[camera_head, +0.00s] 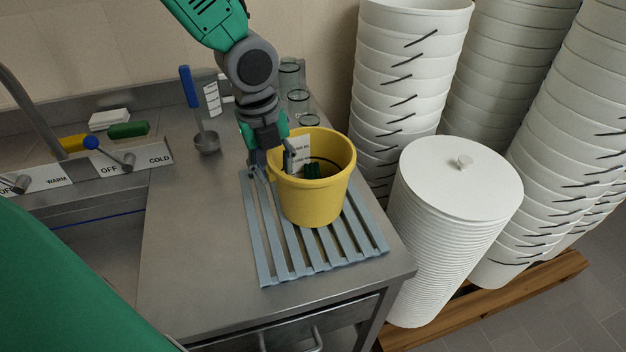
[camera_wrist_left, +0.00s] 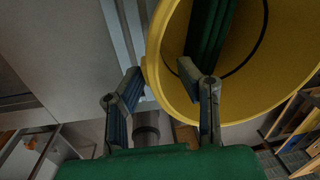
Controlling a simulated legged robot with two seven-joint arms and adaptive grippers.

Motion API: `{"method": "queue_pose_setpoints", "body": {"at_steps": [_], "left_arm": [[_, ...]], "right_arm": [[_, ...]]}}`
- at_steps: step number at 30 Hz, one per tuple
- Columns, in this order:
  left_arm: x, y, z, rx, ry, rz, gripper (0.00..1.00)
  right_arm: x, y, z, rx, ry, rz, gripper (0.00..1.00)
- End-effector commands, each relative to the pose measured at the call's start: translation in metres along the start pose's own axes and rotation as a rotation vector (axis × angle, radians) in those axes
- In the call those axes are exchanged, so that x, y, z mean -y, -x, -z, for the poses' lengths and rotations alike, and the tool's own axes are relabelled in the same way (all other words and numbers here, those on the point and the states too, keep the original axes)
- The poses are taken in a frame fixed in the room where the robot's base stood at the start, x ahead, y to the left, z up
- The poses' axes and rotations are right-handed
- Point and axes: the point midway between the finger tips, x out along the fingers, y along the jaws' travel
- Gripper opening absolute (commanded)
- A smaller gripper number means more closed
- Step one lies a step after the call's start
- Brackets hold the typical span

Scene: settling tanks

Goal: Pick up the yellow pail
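The yellow pail (camera_head: 317,201) stands upright on a grey slatted rack (camera_head: 280,258) on the steel counter. A dark green ridged object (camera_head: 312,170) and a white label show inside it. My left gripper (camera_head: 276,167) is at the pail's left rim. In the left wrist view its fingers (camera_wrist_left: 162,76) are apart, with the pail's rim (camera_wrist_left: 154,62) between them: one finger outside the wall, the other inside the mouth. The gap to the wall shows, so the grip is not closed. My right gripper is in neither view.
White bucket stacks (camera_head: 408,70) and a lidded white stack (camera_head: 455,200) stand close right of the counter. Glass jars (camera_head: 298,100) are behind the pail. The sink taps (camera_head: 110,155) are further left. The front-left counter is clear.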

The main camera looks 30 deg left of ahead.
Motion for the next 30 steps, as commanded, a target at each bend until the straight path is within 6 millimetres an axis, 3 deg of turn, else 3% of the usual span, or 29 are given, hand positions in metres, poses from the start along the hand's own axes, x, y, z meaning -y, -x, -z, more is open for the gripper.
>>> {"method": "queue_pose_setpoints", "body": {"at_steps": [4, 12, 15, 26, 30], "left_arm": [[0.000, -0.018, 0.000, 0.000, 0.000, -0.002, 0.31], [0.001, -0.019, 0.002, 0.004, -0.001, 0.000, 0.31], [0.002, -0.019, 0.003, 0.003, 0.000, 0.000, 0.00], [0.001, -0.018, 0.000, 0.002, 0.001, 0.002, 0.00], [0.003, -0.003, 0.000, 0.002, 0.001, 0.006, 0.00]], "right_arm": [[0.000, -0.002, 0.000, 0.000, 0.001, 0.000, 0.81], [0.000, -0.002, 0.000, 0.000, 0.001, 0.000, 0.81], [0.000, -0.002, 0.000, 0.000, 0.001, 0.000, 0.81], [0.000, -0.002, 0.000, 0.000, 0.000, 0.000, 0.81], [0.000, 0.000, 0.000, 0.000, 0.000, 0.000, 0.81]]}}
